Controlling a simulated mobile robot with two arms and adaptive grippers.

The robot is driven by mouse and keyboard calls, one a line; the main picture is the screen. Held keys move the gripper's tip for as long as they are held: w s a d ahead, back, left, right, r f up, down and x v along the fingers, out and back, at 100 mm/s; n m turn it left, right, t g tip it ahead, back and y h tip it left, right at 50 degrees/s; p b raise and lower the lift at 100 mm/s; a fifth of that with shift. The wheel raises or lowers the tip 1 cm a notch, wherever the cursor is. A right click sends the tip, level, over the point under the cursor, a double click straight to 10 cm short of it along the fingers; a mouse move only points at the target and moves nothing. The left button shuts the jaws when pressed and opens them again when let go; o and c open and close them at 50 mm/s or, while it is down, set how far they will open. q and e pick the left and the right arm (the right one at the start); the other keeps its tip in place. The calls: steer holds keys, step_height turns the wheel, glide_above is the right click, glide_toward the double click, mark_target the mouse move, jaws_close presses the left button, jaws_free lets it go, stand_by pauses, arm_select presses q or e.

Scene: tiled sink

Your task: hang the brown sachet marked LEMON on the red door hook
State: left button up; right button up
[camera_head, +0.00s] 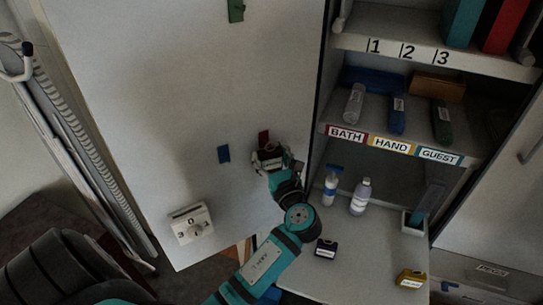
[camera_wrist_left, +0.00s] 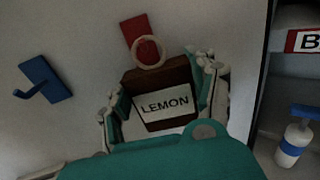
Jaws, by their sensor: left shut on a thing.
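The brown sachet (camera_wrist_left: 160,85) has a white label reading LEMON and a pale ring (camera_wrist_left: 149,51) at its top. My left gripper (camera_wrist_left: 162,92) is shut on the sachet and holds it upright in front of the open white door. The red door hook (camera_wrist_left: 138,30) is right behind and above the sachet. The ring overlaps the lower part of the red plate in the left wrist view; I cannot tell whether it is around the hook or only in front of it. In the head view the red hook (camera_head: 263,137) shows just above my left gripper (camera_head: 271,160). My right gripper is not in view.
A blue hook (camera_head: 223,154) is to the left on the door (camera_head: 150,90), a green hook (camera_head: 235,10) higher up. A white dial box (camera_head: 191,223) sits low on the door. The cabinet shelves (camera_head: 430,70) and several bottles and boxes stand to the right.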

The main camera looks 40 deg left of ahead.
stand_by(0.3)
arm_select(q)
steer(key=o, duration=1.1)
steer(key=shift+o, duration=0.5)
